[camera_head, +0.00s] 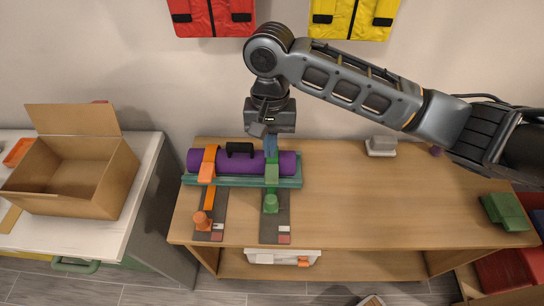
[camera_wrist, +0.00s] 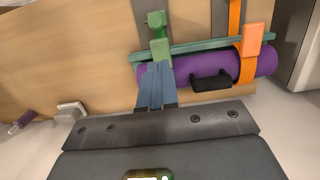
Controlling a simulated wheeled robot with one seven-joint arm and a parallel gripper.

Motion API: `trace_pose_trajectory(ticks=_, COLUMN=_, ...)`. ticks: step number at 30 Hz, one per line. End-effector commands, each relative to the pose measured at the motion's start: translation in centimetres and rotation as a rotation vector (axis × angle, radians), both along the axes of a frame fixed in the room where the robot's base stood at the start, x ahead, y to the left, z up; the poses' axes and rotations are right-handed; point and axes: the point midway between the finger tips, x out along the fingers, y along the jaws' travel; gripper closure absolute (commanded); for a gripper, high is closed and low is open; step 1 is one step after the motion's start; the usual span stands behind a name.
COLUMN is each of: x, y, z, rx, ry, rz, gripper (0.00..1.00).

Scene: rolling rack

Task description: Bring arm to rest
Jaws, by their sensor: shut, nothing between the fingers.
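My gripper (camera_head: 271,154) points down over the right part of a purple roll (camera_head: 228,161), by its green strap (camera_head: 272,172). Its blue fingers are together and empty; they also show in the wrist view (camera_wrist: 157,68), beside the green strap (camera_wrist: 160,48). I cannot tell whether the fingertips touch the strap or the roll. My arm reaches in from the right, above the wooden bench (camera_head: 370,200). The roll lies in a green cradle (camera_head: 240,183), with an orange strap (camera_head: 208,164) over its left part and a black handle (camera_head: 239,149) on it.
An open cardboard box (camera_head: 73,199) stands on a white table at the left. A grey-white object (camera_head: 381,146) sits at the bench's back, and a green block (camera_head: 504,211) at its right end. Red (camera_head: 212,16) and yellow (camera_head: 353,18) vests hang behind. The bench's middle is clear.

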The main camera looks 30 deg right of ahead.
Motion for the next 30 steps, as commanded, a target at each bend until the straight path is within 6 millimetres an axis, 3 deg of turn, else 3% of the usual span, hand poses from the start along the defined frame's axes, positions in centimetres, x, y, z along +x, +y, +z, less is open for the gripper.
trace_pose_trajectory(ticks=3, x=0.0, y=0.1, z=2.4, rx=0.002, ry=-0.003, rz=0.001, gripper=1.00)
trace_pose_trajectory(ticks=9, x=0.0, y=0.1, z=5.0, rx=0.001, ry=-0.002, rz=0.001, gripper=1.00)
trace_pose_trajectory(ticks=20, x=0.0, y=0.5, z=5.8, rx=0.014, ry=-0.007, rz=0.005, gripper=1.00)
trace_pose_trajectory(ticks=23, x=0.2, y=2.9, z=5.5, rx=0.083, ry=-0.044, rz=0.026, gripper=1.00)
trace_pose_trajectory(ticks=30, x=0.8, y=13.7, z=5.6, rx=0.422, ry=-0.268, rz=0.093, gripper=1.00)
